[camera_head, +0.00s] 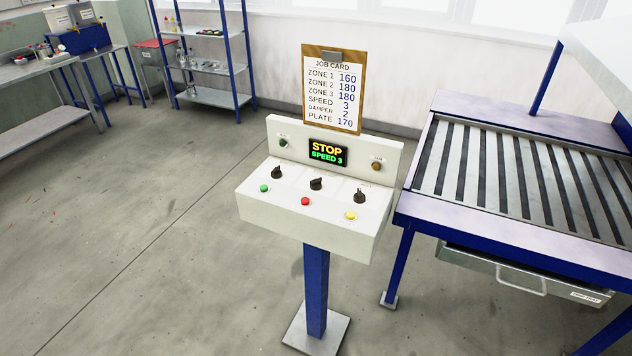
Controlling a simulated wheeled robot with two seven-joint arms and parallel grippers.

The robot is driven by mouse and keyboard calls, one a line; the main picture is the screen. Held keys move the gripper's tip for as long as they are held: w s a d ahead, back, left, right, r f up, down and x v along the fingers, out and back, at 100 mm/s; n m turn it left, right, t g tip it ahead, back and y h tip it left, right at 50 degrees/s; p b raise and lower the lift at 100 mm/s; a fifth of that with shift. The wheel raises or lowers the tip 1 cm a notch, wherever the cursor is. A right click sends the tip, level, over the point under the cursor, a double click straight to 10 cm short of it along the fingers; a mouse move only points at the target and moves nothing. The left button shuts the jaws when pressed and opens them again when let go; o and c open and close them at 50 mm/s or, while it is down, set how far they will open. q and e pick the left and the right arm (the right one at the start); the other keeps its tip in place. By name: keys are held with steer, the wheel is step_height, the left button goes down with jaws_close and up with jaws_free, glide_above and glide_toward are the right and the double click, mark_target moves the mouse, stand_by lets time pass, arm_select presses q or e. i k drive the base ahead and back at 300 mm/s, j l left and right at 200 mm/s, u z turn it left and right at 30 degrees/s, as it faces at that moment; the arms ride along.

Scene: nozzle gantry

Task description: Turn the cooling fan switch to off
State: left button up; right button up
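A white control console (258,214) stands on a blue post in the middle of the head view. Its sloped top carries a left black knob (277,172), a middle black knob (316,184) and a right black knob (359,196). Their labels are too small to read, so I cannot tell which one is the cooling fan switch or its setting. In front of the knobs are a green button (264,188), a red button (305,201) and a yellow button (351,215). The display (328,152) reads STOP, SPEED 3. Neither of my grippers is in view.
A job card clipboard (333,90) stands above the console's back panel. A blue-framed slatted table (520,170) with a metal drawer (520,277) stands close on the right. A blue shelf rack (210,68) and benches are at the back left. The floor left of the console is clear.

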mark_target(315, 184)
steer(key=j+z, duration=0.35)
steer(key=i+j+z, duration=0.1)
steer(key=j+z, duration=0.3)
